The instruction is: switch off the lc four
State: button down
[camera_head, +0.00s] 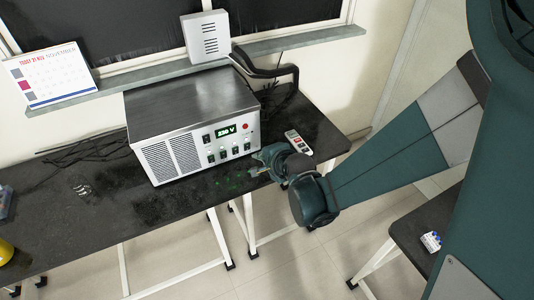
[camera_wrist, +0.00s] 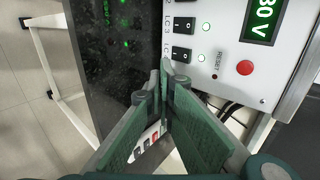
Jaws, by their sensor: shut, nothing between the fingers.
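The metal power unit (camera_head: 200,130) stands on the black table, with a row of black rocker switches along its lower front. The rightmost switch (camera_head: 247,147) is small in the head view. In the head view my gripper (camera_head: 257,168) is at the unit's front right corner.
A light handheld device (camera_head: 298,142) lies on the table (camera_head: 100,215) behind my wrist. Black cables (camera_head: 275,72) run behind the unit. The table front left is mostly clear.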

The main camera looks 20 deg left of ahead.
aim_at(247, 147)
jog(key=w+a, duration=0.2)
jog(key=shift+w+a+f+b, duration=0.3)
jog(key=shift+f, duration=0.05)
jog(key=shift+w+a+r, duration=0.1)
jog(key=shift+w+a, duration=0.4)
jog(key=shift+w, duration=0.05)
jog(key=shift+w+a+r, duration=0.25)
jog(key=shift+w+a, duration=0.1)
jog(key=shift+r, duration=0.25)
jog(key=shift+r+p, duration=0.35)
jog(key=shift+r, duration=0.15)
jog(key=shift+s+d, duration=0.1)
